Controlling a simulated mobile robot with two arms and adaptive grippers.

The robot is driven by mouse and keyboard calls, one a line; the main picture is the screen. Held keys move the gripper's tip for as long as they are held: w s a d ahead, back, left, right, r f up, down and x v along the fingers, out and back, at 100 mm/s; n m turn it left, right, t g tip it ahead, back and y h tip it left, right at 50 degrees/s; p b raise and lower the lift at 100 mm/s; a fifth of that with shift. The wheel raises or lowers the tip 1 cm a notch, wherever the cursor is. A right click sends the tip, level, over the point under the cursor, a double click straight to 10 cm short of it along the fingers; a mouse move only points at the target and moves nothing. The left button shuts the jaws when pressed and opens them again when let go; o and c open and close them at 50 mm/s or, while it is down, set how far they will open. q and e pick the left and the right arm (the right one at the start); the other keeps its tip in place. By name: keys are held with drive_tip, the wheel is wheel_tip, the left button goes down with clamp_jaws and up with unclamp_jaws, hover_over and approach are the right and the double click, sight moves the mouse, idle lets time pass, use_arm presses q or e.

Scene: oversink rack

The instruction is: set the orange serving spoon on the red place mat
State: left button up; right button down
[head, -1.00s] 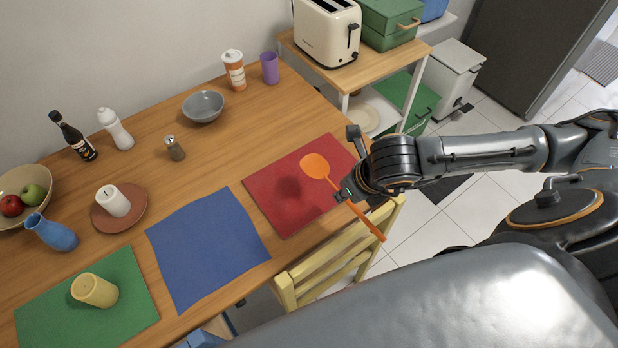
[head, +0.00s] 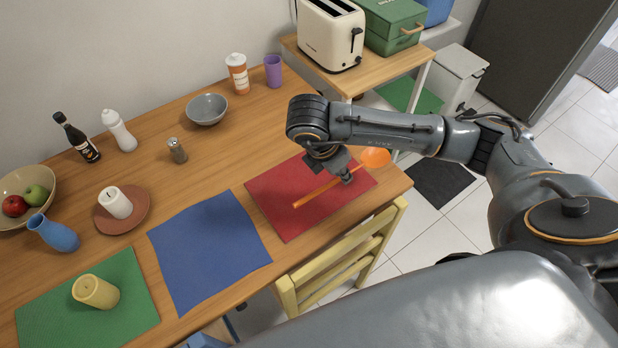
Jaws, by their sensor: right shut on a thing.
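The orange serving spoon (head: 318,193) is held by its handle in my right gripper (head: 345,177), which is shut on it. The spoon's bowl points right, past the mat's right part in the picture, and the handle end points left over the mat. The red place mat (head: 285,221) lies flat at the right end of the wooden table. My right gripper is over the mat and hides part of its back edge. I cannot tell whether the spoon touches the mat. My left gripper is not in view.
A blue mat (head: 208,250) lies left of the red one, and a green mat (head: 130,308) with a yellow cup (head: 96,292) is further left. A yellow chair (head: 345,255) stands at the table's front edge. A grey bowl (head: 206,109) and a pepper shaker (head: 177,151) stand behind.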

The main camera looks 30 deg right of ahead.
drive_tip(key=w+a+f, duration=0.2)
drive_tip(key=w+f, duration=0.1)
drive_tip(key=w, duration=0.1)
drive_tip(key=b, duration=0.4)
hover_over(312, 182)
drive_tip(key=a, duration=0.1)
drive_tip(key=f, duration=0.4)
drive_tip(key=shift+s+a+f, duration=0.1)
drive_tip(key=shift+s+f, duration=0.2)
drive_tip(key=shift+s, duration=0.05)
drive_tip(key=shift+w+a+f+b, duration=0.1)
drive_tip(key=shift+f+b, duration=0.35)
drive_tip(key=shift+f, duration=0.2)
drive_tip(key=shift+w+a+f+b, duration=0.1)
drive_tip(key=shift+f+b, duration=0.3)
drive_tip(key=shift+f, duration=0.2)
drive_tip(key=shift+d+f+p, duration=0.1)
drive_tip(key=shift+f+p, duration=0.1)
drive_tip(key=shift+p, duration=0.1)
drive_tip(key=shift+f, duration=0.3)
drive_tip(key=c, duration=1.3)
unclamp_jaws()
drive_tip(key=shift+c, duration=0.2)
